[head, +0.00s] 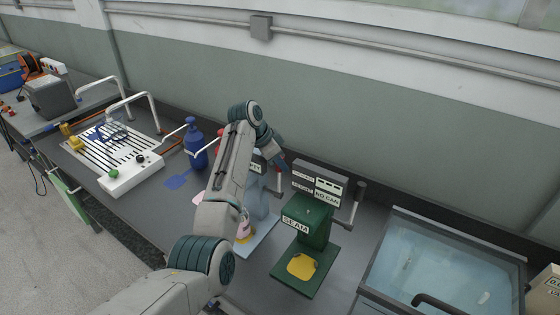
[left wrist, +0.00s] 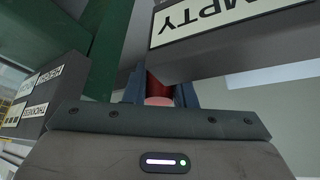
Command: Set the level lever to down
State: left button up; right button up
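My left gripper (head: 277,161) reaches over the filling machine whose label (head: 256,167) is partly hidden by my arm. In the left wrist view that label (left wrist: 215,15) is upside down and cut off, ending in "MPTY". A red lever end with a pink face (left wrist: 158,92) lies between my two blue fingers (left wrist: 162,90); whether they press on it I cannot tell. In the head view a lever with a white lower part (head: 278,185) shows just below the fingers. My arm hides much of the filling machine. My right gripper is not in view.
The green seamer (head: 307,222), labelled "SEAM" and "NO CAN", stands right of the filling machine, with a dark side lever (head: 357,202). A glass-topped bin (head: 385,258) is further right. A blue bottle (head: 194,140) and a slotted white rack (head: 135,178) are to the left.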

pick_arm(q)
jog(key=o, duration=0.4)
jog(key=shift+r, duration=0.1)
jog(key=shift+a, duration=0.1)
jog(key=shift+a+r, duration=0.15)
jog(key=shift+r, duration=0.15)
jog(key=b+v, duration=0.4)
jog(key=v, duration=0.5)
jog(key=shift+s, duration=0.1)
jog(key=shift+s+a+r, duration=0.1)
jog(key=shift+a+r, duration=0.15)
jog(key=shift+r, duration=0.25)
